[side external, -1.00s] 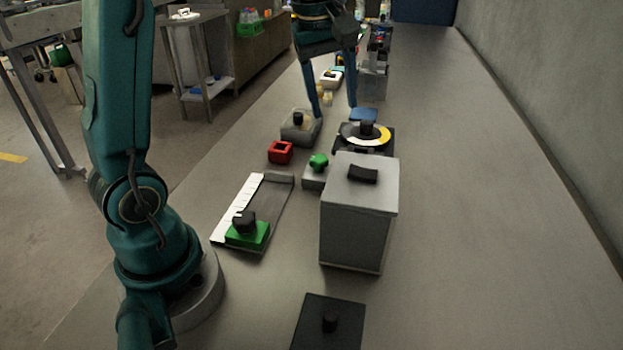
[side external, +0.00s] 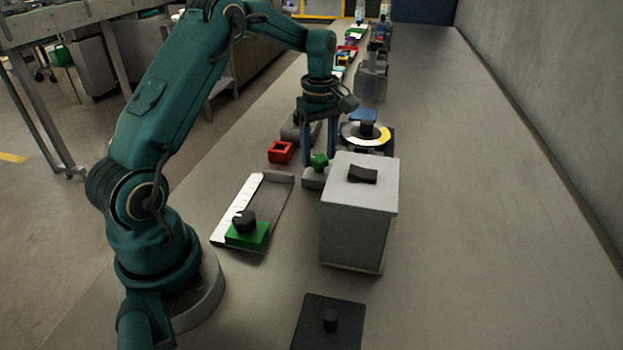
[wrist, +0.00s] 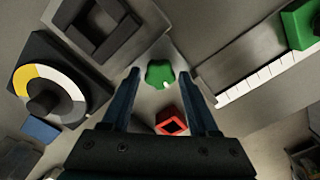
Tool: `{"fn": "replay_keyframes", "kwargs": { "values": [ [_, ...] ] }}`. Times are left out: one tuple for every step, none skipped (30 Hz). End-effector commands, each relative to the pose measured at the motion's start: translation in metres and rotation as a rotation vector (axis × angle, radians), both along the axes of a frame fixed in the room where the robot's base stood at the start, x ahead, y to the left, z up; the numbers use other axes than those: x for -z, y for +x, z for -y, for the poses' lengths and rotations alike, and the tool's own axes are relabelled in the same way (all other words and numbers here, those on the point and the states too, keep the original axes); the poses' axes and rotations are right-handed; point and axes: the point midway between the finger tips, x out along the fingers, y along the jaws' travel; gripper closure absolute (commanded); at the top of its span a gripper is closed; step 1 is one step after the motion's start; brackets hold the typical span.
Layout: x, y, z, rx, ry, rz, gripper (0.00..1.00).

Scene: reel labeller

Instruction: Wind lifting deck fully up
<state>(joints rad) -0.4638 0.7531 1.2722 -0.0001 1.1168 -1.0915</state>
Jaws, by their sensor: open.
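A green lobed knob (side external: 319,160) sits on a small grey block (side external: 313,181) beside the tall grey box. My gripper (side external: 318,163) points down at the knob, with its two blue fingers apart. In the wrist view the green knob (wrist: 160,75) shows between the fingertips of my gripper (wrist: 159,73), with a gap on each side. I cannot tell whether either finger touches it. A black-based unit with a yellow, white and black disc (side external: 366,134) stands just behind; it also shows in the wrist view (wrist: 45,85). I cannot tell which part is the lifting deck.
The tall grey box (side external: 356,225) stands close on the right of the knob. A red square frame (side external: 280,152) lies to the left behind. A tray with a white scale (side external: 271,205) and a green block with a black knob (side external: 247,232) are nearer. The bench's right side is clear.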

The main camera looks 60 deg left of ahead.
Motion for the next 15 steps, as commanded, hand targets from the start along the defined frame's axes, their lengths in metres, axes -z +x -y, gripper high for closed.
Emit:
{"fn": "replay_keyframes", "kwargs": {
  "values": [
    [0.0021, -0.0004, 0.0003, 0.000, -0.001, -0.002, 0.39],
    [0.0025, -0.0004, 0.0003, 0.000, -0.001, -0.001, 0.39],
    [0.0028, -0.0002, 0.0002, 0.000, 0.000, -0.001, 0.39],
    [0.0028, -0.0002, 0.0002, 0.001, 0.000, 0.000, 0.39],
    [0.0027, -0.0001, 0.0002, 0.001, 0.000, 0.000, 0.39],
    [0.0026, -0.0001, 0.0002, 0.001, 0.000, 0.000, 0.39],
    [0.0025, -0.0001, 0.0002, 0.001, 0.000, 0.000, 0.39],
    [0.0025, -0.0001, 0.0002, 0.001, 0.000, 0.000, 0.39],
    [0.0024, -0.0001, 0.0002, 0.001, 0.000, 0.000, 0.51],
    [0.0024, -0.0001, 0.0002, 0.001, 0.000, 0.000, 0.62],
    [0.0023, -0.0001, 0.0002, 0.001, 0.000, 0.000, 0.74],
    [0.0022, -0.0001, 0.0002, 0.001, 0.000, 0.000, 0.89],
    [0.0022, -0.0001, 0.0002, 0.001, 0.000, 0.000, 1.00],
    [0.0022, -0.0001, 0.0002, 0.001, 0.000, 0.000, 1.00],
    [0.0021, -0.0001, 0.0002, 0.001, 0.000, 0.000, 1.00]
  ]
}}
